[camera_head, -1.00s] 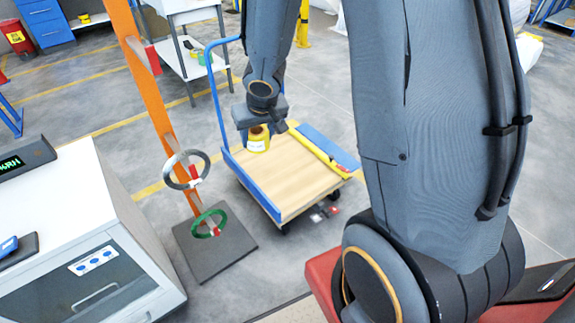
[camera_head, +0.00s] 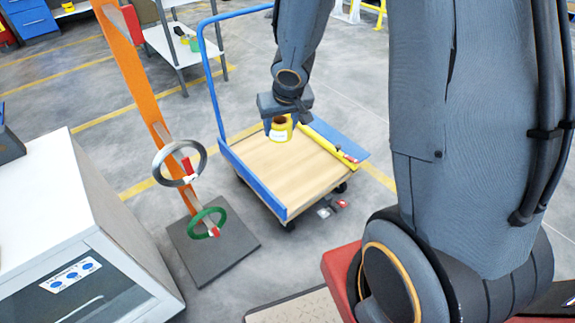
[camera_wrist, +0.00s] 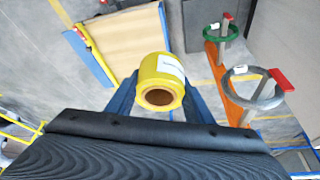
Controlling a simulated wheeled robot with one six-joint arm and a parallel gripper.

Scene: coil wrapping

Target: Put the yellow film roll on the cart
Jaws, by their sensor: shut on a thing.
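The yellow film roll (camera_head: 281,129) has a white label and a brown core. My gripper (camera_head: 285,117) is shut on it and holds it over the far part of the cart. In the wrist view the roll (camera_wrist: 160,82) sits between the two blue fingers of my gripper (camera_wrist: 160,92), its open core end facing the camera. The cart (camera_head: 272,172) has a wooden deck with blue edges and a blue push handle. Whether the roll touches the deck I cannot tell from the head view; in the wrist view the deck (camera_wrist: 125,35) appears beyond it.
A long yellow bar (camera_head: 328,144) lies along the cart's right side. An orange post (camera_head: 135,75) with a grey ring (camera_head: 158,170) and a green ring (camera_head: 195,230) stands left of the cart. A white cabinet (camera_head: 60,190) is at the left. The deck's near part is clear.

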